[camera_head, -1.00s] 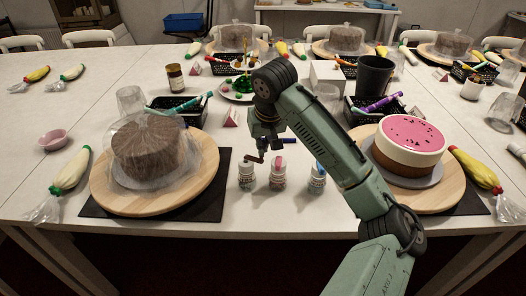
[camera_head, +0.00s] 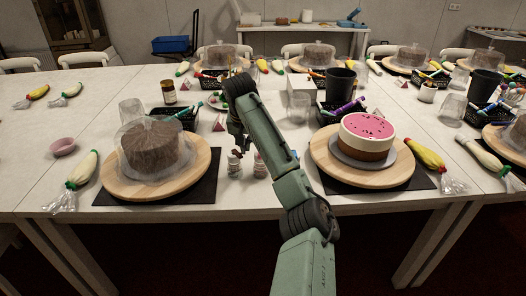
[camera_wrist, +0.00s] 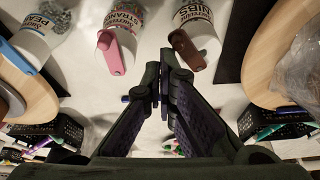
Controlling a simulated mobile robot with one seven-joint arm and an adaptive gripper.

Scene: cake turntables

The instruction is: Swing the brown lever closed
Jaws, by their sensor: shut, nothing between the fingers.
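In the wrist view a white jar labelled NIBS (camera_wrist: 198,20) carries the brown lever (camera_wrist: 187,50), which sticks out past the jar's rim toward my gripper. My gripper (camera_wrist: 158,78) is shut and empty, below and left of the brown lever in that view, with a visible gap between them. A jar with a pink lever (camera_wrist: 111,52) stands beside it, and one with a blue lever (camera_wrist: 14,54) stands farther left. In the head view two white jars (camera_head: 233,163) (camera_head: 260,165) show below my gripper (camera_head: 238,147); the brown lever is too small to make out there.
A round board (camera_head: 200,178) with a covered brown cake (camera_head: 153,148) stands left of the jars. Another board (camera_head: 325,165) with a pink-topped cake (camera_head: 368,135) stands to the right. Black baskets (camera_head: 345,118) stand behind.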

